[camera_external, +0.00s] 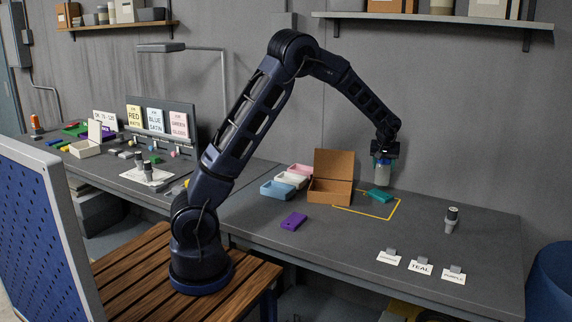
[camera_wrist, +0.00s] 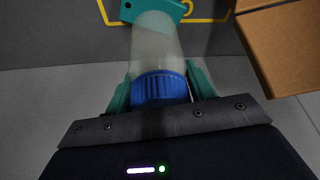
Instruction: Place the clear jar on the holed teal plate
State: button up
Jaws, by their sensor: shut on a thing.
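The clear jar (camera_wrist: 155,48) has a blue ribbed lid and a pale, cloudy body. My gripper (camera_wrist: 162,88) is shut on it at the lid, with a teal finger on either side. In the external view my gripper (camera_external: 384,157) points down and the jar (camera_external: 382,174) hangs upright below it. The holed teal plate (camera_external: 380,195) lies on the table just below the jar. In the wrist view the plate (camera_wrist: 180,8) shows partly behind the jar's far end, with a hole at its right. I cannot tell whether jar and plate touch.
An open brown box (camera_external: 331,192) stands close left of the plate, its lid raised. Yellow lines (camera_external: 396,212) mark the table around the plate. A purple plate (camera_external: 293,221) lies front left. A grey-and-black jar (camera_external: 451,219) and label cards (camera_external: 421,267) are at right.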

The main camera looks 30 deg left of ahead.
aim_at(382, 174)
jog(key=shift+f, duration=2.15)
jog(key=shift+f, duration=0.1)
jog(key=o, duration=1.5)
